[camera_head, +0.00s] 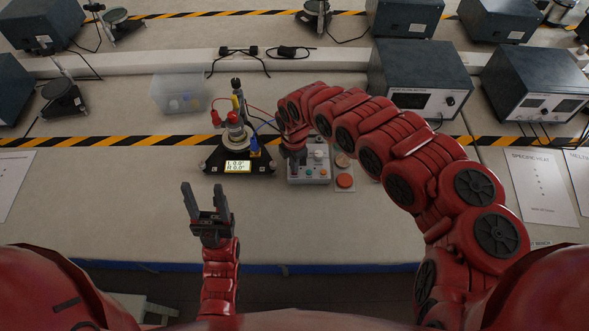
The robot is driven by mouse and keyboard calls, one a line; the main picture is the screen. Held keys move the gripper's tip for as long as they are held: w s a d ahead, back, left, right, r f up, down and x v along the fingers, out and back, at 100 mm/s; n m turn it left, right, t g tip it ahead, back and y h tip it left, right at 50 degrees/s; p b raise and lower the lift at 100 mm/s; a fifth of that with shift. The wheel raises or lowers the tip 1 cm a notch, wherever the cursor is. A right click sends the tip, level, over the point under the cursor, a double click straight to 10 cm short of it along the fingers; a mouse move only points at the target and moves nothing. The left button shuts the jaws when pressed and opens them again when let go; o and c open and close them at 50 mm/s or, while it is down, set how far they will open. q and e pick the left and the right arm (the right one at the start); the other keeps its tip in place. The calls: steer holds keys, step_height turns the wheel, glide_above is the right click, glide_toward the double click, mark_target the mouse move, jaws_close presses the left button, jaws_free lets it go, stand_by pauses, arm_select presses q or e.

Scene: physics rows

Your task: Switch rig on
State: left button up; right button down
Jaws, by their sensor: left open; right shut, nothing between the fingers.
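The rig (233,150) stands on the bench left of centre, with a black base, a lit yellow display (237,167), red caps and red and blue leads. Right next to it is a grey control box (318,172) with small coloured buttons and a pale knob (319,154). My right gripper (294,168) is shut and empty, pointing down over the left part of the control box and hiding some of it. Whether it touches the box I cannot tell. My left gripper (203,188) is open and empty, in front of the rig and pointing away from me.
A panel with a large red button (345,181) lies right of the control box. A clear plastic bin (180,97) is behind the rig. Grey instrument boxes (420,75) stand at the back right. Paper sheets (541,185) lie at the right.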

steer(key=shift+f+b, duration=0.5)
steer(key=shift+f, duration=0.2)
steer(key=shift+s+r, duration=0.1)
steer(key=shift+r, duration=0.05)
steer(key=shift+r+p, duration=0.95)
steer(key=shift+p, duration=0.05)
step_height(320, 180, up, 5)
steer(key=p, duration=0.4)
steer(key=shift+f, duration=0.1)
